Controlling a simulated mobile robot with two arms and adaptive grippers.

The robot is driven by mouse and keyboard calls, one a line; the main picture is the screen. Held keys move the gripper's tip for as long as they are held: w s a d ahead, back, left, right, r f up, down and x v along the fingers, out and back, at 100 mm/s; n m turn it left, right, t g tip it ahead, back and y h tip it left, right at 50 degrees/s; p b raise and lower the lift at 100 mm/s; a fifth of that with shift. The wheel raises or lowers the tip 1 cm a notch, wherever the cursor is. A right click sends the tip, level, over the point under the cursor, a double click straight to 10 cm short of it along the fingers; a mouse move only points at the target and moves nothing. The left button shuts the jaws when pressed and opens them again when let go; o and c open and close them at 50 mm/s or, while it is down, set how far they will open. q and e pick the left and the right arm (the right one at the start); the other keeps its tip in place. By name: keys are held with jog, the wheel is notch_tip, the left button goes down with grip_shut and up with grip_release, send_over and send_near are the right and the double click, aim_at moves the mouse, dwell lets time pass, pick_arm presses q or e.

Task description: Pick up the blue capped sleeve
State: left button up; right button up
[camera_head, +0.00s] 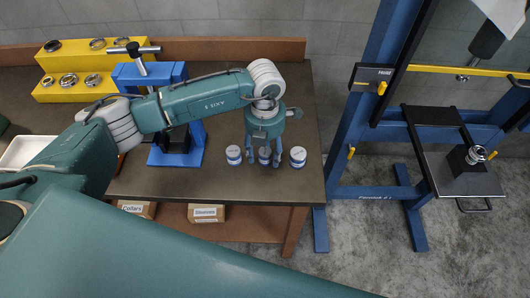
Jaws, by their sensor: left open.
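Several small sleeves stand in a row on the dark workbench top (215,182). The left sleeve (233,155) and the right sleeve (298,157) are white with blue markings. The middle sleeve (264,155) looks darker, with a grey-blue top. At this size I cannot tell for sure which one is the blue capped sleeve. My left gripper (264,160) points down over the middle sleeve, open, with one finger on each side of it. The fingers stand between the middle sleeve and its neighbours; contact is not clear. My right gripper is not in view.
A blue bench press (190,147) stands left of the sleeves. A yellow stepped rack (100,60) holds several rings at the back left. Boxes labelled Collars (138,209) and Sleeves (206,213) sit below the bench top. A blue floor press frame (365,120) stands right.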

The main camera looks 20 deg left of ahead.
pick_arm(q)
grip_shut()
jog(key=shift+r, duration=0.15)
